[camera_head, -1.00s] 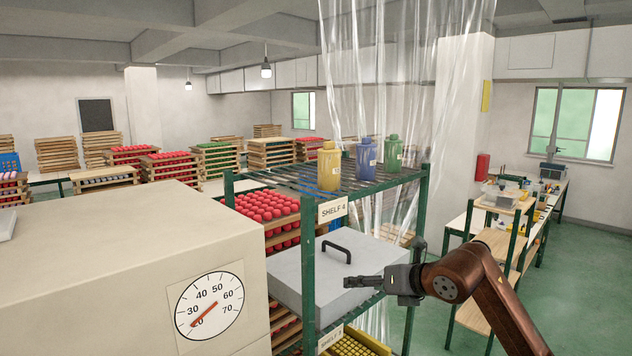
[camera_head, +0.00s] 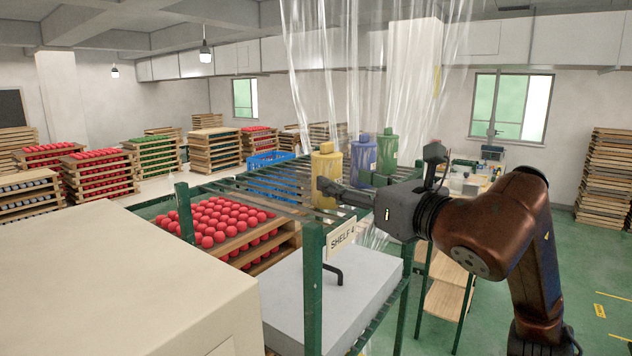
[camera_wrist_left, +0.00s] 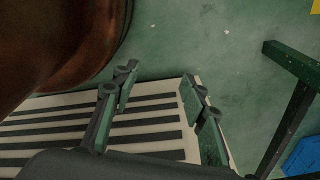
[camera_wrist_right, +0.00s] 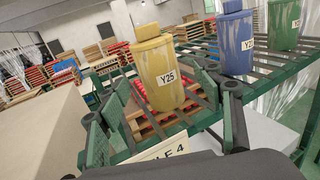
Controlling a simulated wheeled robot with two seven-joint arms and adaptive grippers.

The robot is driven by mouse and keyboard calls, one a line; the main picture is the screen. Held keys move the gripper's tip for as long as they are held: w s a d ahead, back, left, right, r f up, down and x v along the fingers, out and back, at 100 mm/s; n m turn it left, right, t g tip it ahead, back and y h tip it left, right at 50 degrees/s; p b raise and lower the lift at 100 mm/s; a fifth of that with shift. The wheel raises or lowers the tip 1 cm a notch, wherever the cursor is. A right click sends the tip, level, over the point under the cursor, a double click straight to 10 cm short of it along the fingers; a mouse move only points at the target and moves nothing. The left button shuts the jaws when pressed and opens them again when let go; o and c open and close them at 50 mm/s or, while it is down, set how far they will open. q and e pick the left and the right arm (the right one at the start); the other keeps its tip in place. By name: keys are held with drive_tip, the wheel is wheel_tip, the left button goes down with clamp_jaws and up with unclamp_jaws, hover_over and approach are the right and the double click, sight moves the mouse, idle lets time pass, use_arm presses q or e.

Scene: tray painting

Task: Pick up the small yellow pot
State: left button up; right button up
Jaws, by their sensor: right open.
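The small yellow pot (camera_head: 326,168) stands upright on the slatted top of the green rack, left of a blue pot (camera_head: 362,158) and a green pot (camera_head: 387,150). It also shows in the right wrist view (camera_wrist_right: 160,78), with a "Y25" label. My right gripper (camera_head: 325,187) is level with it, its fingers overlapping its lower front in the head view. In the right wrist view the fingers are apart with nothing held, and the pot stands ahead between them. My left gripper (camera_wrist_left: 157,88) is open and empty over the floor, outside the head view.
A large beige cabinet (camera_head: 150,280) stands at the left. A clear plastic curtain (camera_head: 340,70) hangs behind the pots.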

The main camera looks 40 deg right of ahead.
sight(333, 205)
drive_tip(key=w, duration=0.1)
drive_tip(key=w+p, duration=0.1)
drive_tip(key=w, duration=0.2)
drive_tip(key=shift+w+f, duration=0.15)
drive_tip(key=shift+f, duration=0.15)
drive_tip(key=w, duration=0.1)
drive_tip(key=w+p, duration=0.1)
drive_tip(key=w, duration=0.1)
drive_tip(key=shift+d+f, duration=0.15)
drive_tip(key=shift+d, duration=0.1)
drive_tip(key=shift+s, duration=0.1)
drive_tip(key=c, duration=0.6)
use_arm(q)
drive_tip(key=s+r, duration=0.2)
drive_tip(key=shift+s+r, duration=0.25)
drive_tip(key=shift+s, duration=0.1)
use_arm(e)
drive_tip(key=c, duration=0.3)
